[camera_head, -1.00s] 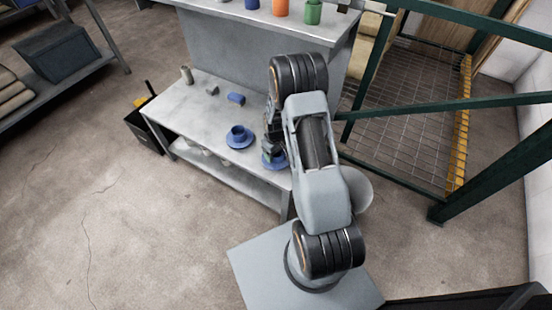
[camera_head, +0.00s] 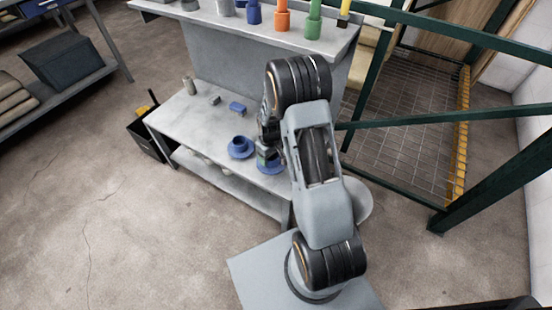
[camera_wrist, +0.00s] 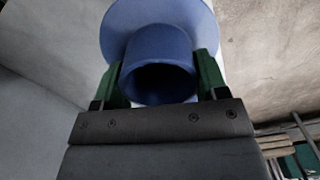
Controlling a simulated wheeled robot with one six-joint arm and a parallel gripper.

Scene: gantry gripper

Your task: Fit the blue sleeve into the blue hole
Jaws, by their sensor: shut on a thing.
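The blue sleeve (camera_wrist: 158,62), a tube with a wide round flange, is between the green fingers of my gripper (camera_wrist: 160,75) in the wrist view. The gripper is shut on it, and the tube's open end faces the camera. In the head view my gripper (camera_head: 268,156) is over the right end of the grey bench (camera_head: 195,130), with the sleeve's blue flange (camera_head: 271,168) low beside it. I cannot tell whether the flange touches the bench. A second blue flanged piece (camera_head: 240,148) stands upright just left of it. I cannot make out a blue hole.
A blue block (camera_head: 237,107), a small grey piece (camera_head: 214,100) and a beige cylinder (camera_head: 189,86) are on the bench. Coloured cylinders, including an orange one (camera_head: 282,18), stand on the raised shelf behind. A green frame (camera_head: 440,120) stands to the right.

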